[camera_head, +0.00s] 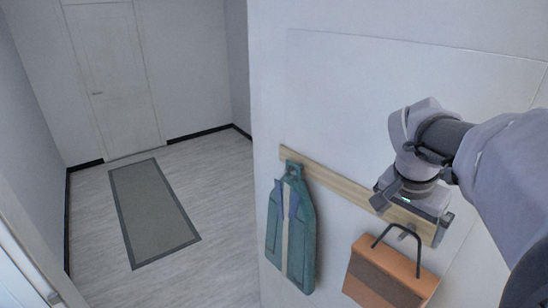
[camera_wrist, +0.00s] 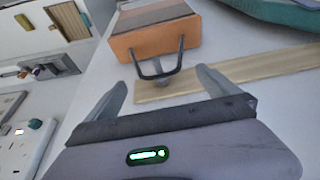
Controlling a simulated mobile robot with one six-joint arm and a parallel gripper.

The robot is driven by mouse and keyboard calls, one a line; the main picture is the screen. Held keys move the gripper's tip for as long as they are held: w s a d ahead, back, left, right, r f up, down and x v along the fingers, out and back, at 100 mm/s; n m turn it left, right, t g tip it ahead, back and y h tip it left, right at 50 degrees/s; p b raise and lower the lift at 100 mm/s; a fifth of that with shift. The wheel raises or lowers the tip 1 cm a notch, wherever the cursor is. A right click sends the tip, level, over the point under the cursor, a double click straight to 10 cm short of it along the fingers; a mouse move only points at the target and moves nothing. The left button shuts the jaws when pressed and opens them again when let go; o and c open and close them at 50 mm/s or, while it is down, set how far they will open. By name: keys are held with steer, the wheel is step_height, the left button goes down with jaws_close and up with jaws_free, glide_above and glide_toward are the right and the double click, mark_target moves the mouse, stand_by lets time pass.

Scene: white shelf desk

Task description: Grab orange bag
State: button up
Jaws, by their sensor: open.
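The orange bag (camera_head: 386,275) has a brown band and a dark handle. It hangs by its handle from a hook on a wooden rail (camera_head: 338,185) on the white wall, at the lower right of the head view. In the wrist view the bag (camera_wrist: 155,42) is at the top, with its handle (camera_wrist: 158,68) pointing down toward my gripper. My gripper (camera_wrist: 160,88) is open, its two fingers apart on either side of the handle's end but short of it, with nothing between them. In the head view my gripper (camera_head: 410,203) is just above the bag's handle, in front of the rail.
A teal garment-shaped item (camera_head: 291,228) hangs on the rail left of the bag. The wall lies close behind the rail. In the wrist view, a shelf with small items (camera_wrist: 45,70) and a socket panel (camera_wrist: 22,140) show at left. A floor mat (camera_head: 152,210) lies before a door (camera_head: 110,80).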

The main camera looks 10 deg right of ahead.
mark_target(405, 232)
steer(key=x, duration=0.2)
steer(key=p+x, duration=0.1)
steer(key=x, duration=0.1)
steer(key=shift+s+a+f, duration=0.15)
steer(key=shift+f, duration=0.2)
steer(key=shift+w+d+f, duration=0.2)
steer(key=shift+w+f, duration=0.05)
steer(key=shift+f, duration=0.05)
steer(key=shift+s+a+r, duration=0.1)
steer(key=shift+s+a, duration=0.05)
steer(key=shift+s, duration=0.05)
steer(key=c, duration=0.7)
steer(key=shift+w, duration=0.1)
steer(key=c, duration=1.1)
steer(key=shift+c, duration=0.7)
steer(key=shift+r, duration=0.1)
